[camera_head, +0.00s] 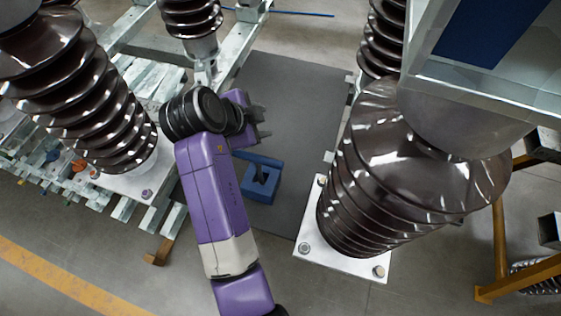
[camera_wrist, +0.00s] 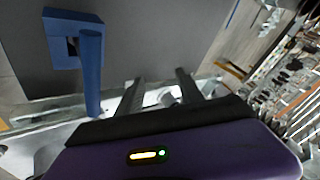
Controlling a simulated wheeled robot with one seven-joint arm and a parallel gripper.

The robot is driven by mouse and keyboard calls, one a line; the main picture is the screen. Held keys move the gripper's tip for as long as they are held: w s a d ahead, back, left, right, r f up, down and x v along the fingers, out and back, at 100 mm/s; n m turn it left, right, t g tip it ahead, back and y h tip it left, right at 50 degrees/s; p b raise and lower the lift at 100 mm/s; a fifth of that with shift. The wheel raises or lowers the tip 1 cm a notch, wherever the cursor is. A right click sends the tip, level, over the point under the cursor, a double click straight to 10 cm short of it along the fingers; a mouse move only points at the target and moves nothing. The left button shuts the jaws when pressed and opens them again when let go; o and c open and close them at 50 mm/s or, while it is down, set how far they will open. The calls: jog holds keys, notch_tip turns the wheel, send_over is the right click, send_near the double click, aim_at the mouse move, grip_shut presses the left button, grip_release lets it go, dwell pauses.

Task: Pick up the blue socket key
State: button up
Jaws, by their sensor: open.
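The blue socket key (camera_head: 263,177) lies on the dark grey mat (camera_head: 290,100) in the head view, just below and right of my gripper. It has a square block with a dark opening and a round bar. In the wrist view the socket key (camera_wrist: 91,70) is at upper left, its bar pointing down the picture. My gripper (camera_head: 262,124) is open and empty above the mat. Its two fingers (camera_wrist: 160,88) show apart in the wrist view, to the right of the key and not touching it. My arm hides part of the mat's left side.
Large brown ribbed isolators stand on both sides, one at left (camera_head: 75,95) and one at right (camera_head: 385,190) on a white base plate (camera_head: 345,262). Metal framing (camera_head: 150,210) runs along the left. The mat is otherwise clear.

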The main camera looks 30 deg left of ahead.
aim_at(259, 158)
jog(key=s+d+m+g+h, duration=0.1)
jog(key=s+m, duration=0.1)
jog(key=s+d+f+m+g+h, duration=0.1)
jog(key=s+m+g, duration=0.1)
jog(key=s, duration=0.1)
jog(key=s+d+f+m+g+h, duration=0.1)
jog(key=s+m, duration=0.1)
jog(key=shift+s+d+g+h+p, duration=0.1)
jog(key=shift+s+g+h+p, duration=0.1)
jog(key=shift+g+h+p, duration=0.15)
jog(key=shift+p+x, duration=0.85)
jog(key=shift+x, duration=2.15)
grip_shut()
